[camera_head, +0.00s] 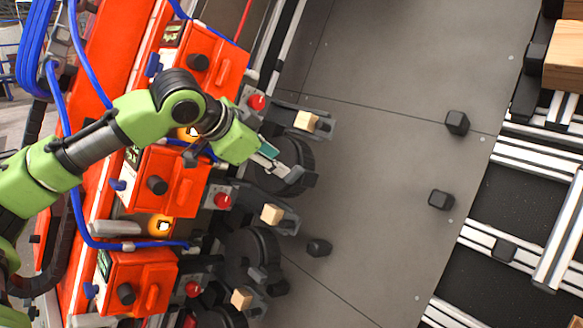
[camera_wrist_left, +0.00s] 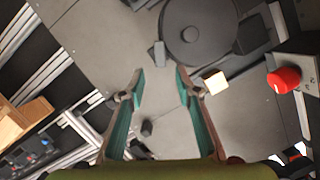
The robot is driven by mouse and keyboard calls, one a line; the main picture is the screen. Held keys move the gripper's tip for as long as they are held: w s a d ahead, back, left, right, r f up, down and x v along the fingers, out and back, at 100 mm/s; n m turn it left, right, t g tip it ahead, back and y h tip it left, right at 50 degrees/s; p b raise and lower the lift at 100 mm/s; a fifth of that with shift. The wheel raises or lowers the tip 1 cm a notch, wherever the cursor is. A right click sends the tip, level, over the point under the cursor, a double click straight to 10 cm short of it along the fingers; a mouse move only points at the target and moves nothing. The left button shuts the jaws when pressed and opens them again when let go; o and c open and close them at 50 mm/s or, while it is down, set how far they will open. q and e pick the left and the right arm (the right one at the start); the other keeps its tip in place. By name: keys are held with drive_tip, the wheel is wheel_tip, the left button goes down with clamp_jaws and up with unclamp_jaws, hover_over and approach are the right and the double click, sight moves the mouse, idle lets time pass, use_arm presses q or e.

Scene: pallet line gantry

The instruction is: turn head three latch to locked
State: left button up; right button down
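Several orange head units stand in a slanted row at left in the head view: an upper one (camera_head: 215,50), a middle one (camera_head: 180,175) and a lower one (camera_head: 150,275). Each shows a black knob and a small blue lever; I cannot tell which is head three or which part is its latch. My left gripper (camera_head: 284,168) is over a black round disc beside the middle unit. In the left wrist view the left gripper (camera_wrist_left: 160,76) is open and empty, with the black disc (camera_wrist_left: 215,45) just beyond its fingertips. My right gripper is not in view.
Red buttons (camera_head: 222,201) and tan blocks (camera_head: 272,214) sit along the units' right side. Blue hoses (camera_head: 75,205) run along the left. The grey floor plate (camera_head: 380,120) is mostly clear, with a few small black blocks (camera_head: 457,122). White rails (camera_head: 535,155) lie at right.

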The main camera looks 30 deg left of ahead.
sight(293, 172)
use_arm(q)
drive_tip(key=p+x, duration=0.1)
drive_tip(key=x, duration=0.6)
drive_tip(key=shift+w+f, duration=0.15)
drive_tip(key=shift+w, duration=0.1)
clamp_jaws()
